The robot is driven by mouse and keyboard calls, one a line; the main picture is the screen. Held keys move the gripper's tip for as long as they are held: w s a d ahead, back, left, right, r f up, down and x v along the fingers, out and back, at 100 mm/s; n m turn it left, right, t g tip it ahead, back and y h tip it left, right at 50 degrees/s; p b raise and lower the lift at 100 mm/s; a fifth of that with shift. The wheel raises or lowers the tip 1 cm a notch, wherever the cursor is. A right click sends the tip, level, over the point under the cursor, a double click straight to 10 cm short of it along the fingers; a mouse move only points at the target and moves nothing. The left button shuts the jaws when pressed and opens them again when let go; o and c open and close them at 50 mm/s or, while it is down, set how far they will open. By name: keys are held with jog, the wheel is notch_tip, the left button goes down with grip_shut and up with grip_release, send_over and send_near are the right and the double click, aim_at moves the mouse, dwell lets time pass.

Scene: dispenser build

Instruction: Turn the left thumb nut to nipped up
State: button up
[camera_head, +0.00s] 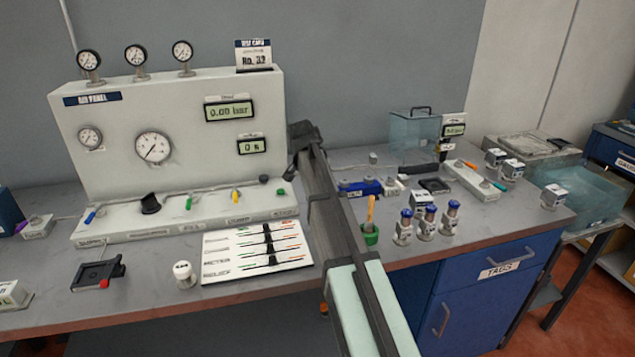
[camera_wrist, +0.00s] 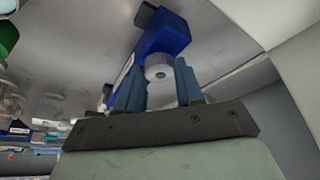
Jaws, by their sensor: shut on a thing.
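A blue fixture (camera_head: 362,188) sits on the bench just right of my arm in the head view. It fills the upper middle of the wrist view (camera_wrist: 166,35) as a blue block. A pale round thumb nut (camera_wrist: 158,66) is at the block's near end. My gripper (camera_wrist: 158,82) has its two blue-grey fingers on either side of this nut and is shut on it. In the head view my arm hides the gripper and this nut. The nut's angle and tightness cannot be read.
A pale gauge panel (camera_head: 180,120) stands left of my arm. A green pot (camera_head: 370,235) and several blue-capped bottles (camera_head: 428,220) stand in front of the fixture. A clear box (camera_head: 414,135) is behind. A white card (camera_head: 255,250) lies left.

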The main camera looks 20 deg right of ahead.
jog(key=o, duration=1)
jog(key=shift+o, duration=0.2)
jog(key=v, duration=1.4)
